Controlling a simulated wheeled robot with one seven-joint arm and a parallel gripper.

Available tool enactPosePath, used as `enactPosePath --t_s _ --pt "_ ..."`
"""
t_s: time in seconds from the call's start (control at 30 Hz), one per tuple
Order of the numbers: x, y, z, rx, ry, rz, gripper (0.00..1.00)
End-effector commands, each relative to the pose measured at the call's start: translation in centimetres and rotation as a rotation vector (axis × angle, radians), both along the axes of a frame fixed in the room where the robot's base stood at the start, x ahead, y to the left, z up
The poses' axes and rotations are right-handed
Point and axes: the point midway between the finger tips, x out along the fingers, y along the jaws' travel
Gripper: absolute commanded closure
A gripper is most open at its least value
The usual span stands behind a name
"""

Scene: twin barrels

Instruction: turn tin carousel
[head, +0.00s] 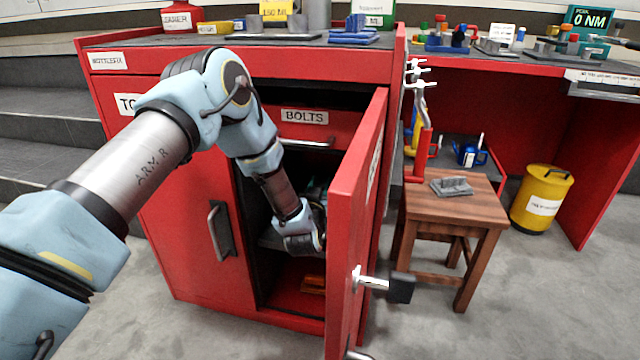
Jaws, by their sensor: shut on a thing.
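My gripper (303,245) is inside the open right half of the red cabinet (240,66), below the drawer labelled BOLTS (304,117). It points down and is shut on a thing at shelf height. The fingertips and what they hold are too hidden to make out. I cannot pick out the tin carousel clearly. Some dark, bluish shapes (317,194) show behind my wrist, partly covered by the arm and the door. A grey shelf (269,239) shows left of my gripper.
The open red door (357,215) stands close to the right of my arm, its handle (375,283) sticking out. An orange-brown object (314,284) lies on the cabinet floor. A wooden stool (455,208) and a yellow drum (541,198) stand to the right. The floor in front is clear.

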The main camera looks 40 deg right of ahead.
Motion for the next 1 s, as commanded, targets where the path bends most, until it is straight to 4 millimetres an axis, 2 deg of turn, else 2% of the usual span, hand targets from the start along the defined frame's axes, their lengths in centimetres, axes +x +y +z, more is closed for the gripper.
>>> enactPosePath --t_s 0.5,1.0 --pt "-0.13 -0.04 -0.06 0.0 0.001 0.219 1.0" --pt "-0.07 -0.01 -0.04 0.001 0.001 0.292 1.0"
